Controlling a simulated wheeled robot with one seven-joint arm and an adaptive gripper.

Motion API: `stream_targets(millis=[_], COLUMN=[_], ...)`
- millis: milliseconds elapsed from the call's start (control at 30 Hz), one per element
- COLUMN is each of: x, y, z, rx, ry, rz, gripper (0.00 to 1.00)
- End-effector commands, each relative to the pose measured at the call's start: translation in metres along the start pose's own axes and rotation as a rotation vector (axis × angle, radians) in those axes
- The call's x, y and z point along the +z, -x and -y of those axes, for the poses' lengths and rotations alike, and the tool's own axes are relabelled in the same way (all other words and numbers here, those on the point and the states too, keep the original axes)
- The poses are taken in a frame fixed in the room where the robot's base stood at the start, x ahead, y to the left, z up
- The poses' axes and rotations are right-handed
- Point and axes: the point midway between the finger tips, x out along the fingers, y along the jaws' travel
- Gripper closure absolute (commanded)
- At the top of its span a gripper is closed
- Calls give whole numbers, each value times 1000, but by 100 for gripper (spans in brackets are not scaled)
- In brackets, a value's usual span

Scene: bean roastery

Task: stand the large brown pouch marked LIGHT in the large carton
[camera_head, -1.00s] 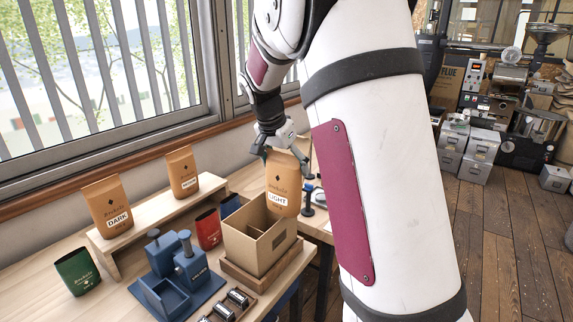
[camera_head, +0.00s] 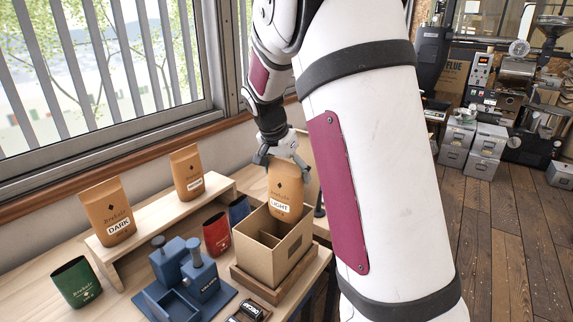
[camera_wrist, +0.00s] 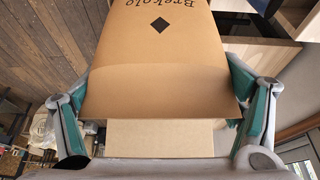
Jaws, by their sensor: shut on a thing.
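The large brown pouch marked LIGHT (camera_head: 285,188) hangs upright from my gripper (camera_head: 283,160), over the rear right part of the large carton (camera_head: 268,262). The carton is open-topped, with an inner divider. The pouch's lower end overlaps the carton's opening; I cannot tell how deep it is inside. In the wrist view, the pouch (camera_wrist: 160,40) fills the space between the teal-padded fingers of my gripper (camera_wrist: 158,115), which is shut on its top. The pouch's bottom is hidden there.
The carton sits on a wooden base (camera_head: 262,285). Left of it are a red pouch (camera_head: 216,234), a blue pouch (camera_head: 238,209) and a blue stand (camera_head: 184,270). The DARK pouch (camera_head: 108,212) and another brown pouch (camera_head: 187,174) stand on a riser. A green pouch (camera_head: 76,282) is far left.

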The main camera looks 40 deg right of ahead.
Motion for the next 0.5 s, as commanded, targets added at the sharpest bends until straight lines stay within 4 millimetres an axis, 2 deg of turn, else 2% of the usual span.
stream_targets(millis=[500], x=[19], y=[-45], z=[1], rx=[0], ry=[1], rz=[0], gripper=[70])
